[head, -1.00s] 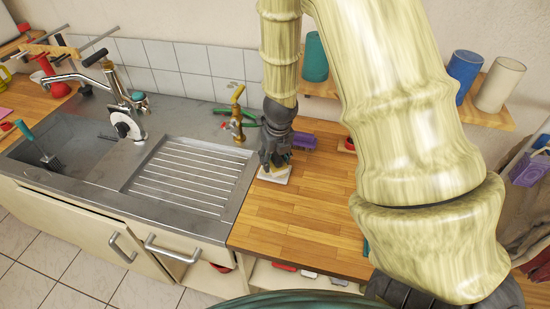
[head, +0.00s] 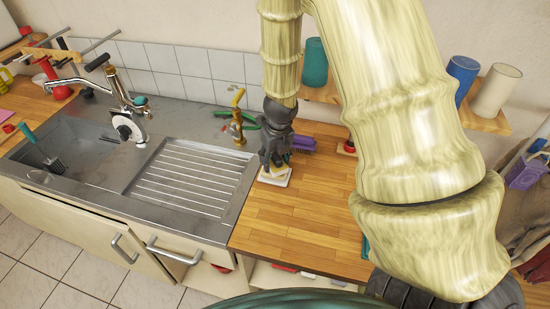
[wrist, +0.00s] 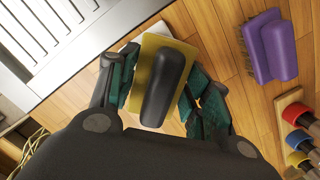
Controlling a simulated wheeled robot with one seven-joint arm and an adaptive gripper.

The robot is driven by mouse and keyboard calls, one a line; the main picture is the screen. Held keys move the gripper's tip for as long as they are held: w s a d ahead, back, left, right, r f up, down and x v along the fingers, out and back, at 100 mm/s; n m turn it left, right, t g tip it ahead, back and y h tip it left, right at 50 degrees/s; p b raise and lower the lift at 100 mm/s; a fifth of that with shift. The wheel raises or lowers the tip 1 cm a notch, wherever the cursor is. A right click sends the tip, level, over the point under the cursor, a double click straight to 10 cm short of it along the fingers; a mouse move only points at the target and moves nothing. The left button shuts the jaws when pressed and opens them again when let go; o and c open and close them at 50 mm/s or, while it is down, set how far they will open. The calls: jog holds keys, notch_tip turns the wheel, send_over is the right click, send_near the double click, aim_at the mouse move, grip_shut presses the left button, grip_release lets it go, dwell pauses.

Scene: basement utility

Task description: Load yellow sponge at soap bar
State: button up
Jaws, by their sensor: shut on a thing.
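The yellow sponge (wrist: 144,62) is between my gripper's fingers in the wrist view, with a dark grey rounded grip along its top. My gripper (wrist: 158,98) is shut on it, one green-padded finger on each side. In the head view my gripper (head: 275,163) points down at the left end of the wooden worktop. A flat white piece (head: 274,181) lies under it on the wood. The white piece also shows past the sponge's far end in the wrist view (wrist: 158,29). I cannot make out a soap bar for certain, nor whether the sponge touches the white piece.
A purple brush (head: 303,143) lies behind and right of my gripper. The ribbed metal drainer (head: 182,181) and sink are to the left, with a brass tap (head: 237,122) close by. Cups stand on a shelf (head: 485,119) at the right. The worktop's front (head: 292,225) is clear.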

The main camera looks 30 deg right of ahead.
jog(key=shift+r+p, duration=2.7)
jog(key=shift+p, duration=0.05)
